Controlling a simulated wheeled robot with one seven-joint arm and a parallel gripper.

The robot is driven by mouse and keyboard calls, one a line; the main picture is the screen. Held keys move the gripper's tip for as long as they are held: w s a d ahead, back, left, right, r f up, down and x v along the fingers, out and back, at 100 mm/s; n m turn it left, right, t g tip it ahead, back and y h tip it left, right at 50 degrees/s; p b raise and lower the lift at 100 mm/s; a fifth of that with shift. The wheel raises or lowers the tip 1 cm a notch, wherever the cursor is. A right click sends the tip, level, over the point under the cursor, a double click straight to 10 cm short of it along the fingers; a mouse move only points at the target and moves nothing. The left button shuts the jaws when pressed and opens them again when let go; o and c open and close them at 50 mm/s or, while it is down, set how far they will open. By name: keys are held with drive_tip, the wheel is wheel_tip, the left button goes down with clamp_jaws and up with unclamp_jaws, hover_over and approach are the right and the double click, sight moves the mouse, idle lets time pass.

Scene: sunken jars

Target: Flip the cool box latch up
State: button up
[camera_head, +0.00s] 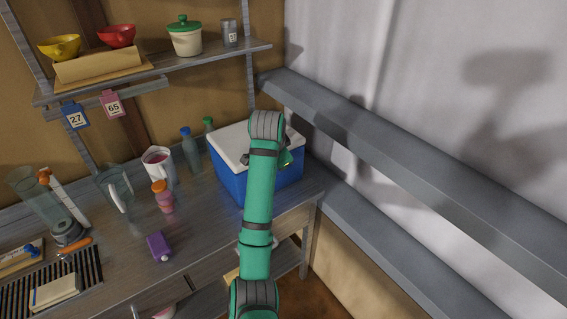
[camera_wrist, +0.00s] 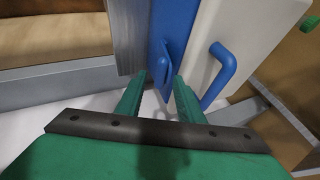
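The cool box has a blue body (camera_head: 232,184) and a white lid (camera_head: 230,141), and stands at the right end of the bench in the head view. The lid looks shut. In the wrist view its blue wall (camera_wrist: 172,22) is upper centre, with the white lid (camera_wrist: 212,35) beside it. The small blue latch (camera_wrist: 166,66) lies against the blue wall by the lid seam. My gripper (camera_wrist: 160,80) is open, its two green fingers apart on either side of the latch's lower end in the picture. I cannot tell whether they touch it. My arm hides the latch in the head view.
A blue handle (camera_wrist: 223,70) sticks out close to the right finger. Bottles (camera_head: 190,150), a pitcher (camera_head: 159,165) and a purple item (camera_head: 158,246) stand left of the box. A grey rail (camera_head: 400,155) runs along the right wall. A shelf (camera_head: 200,60) hangs above the bench.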

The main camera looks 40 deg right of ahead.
drive_tip(key=v, duration=0.3)
drive_tip(key=shift+s+d, duration=0.1)
drive_tip(key=shift+s, duration=0.05)
idle(0.6)
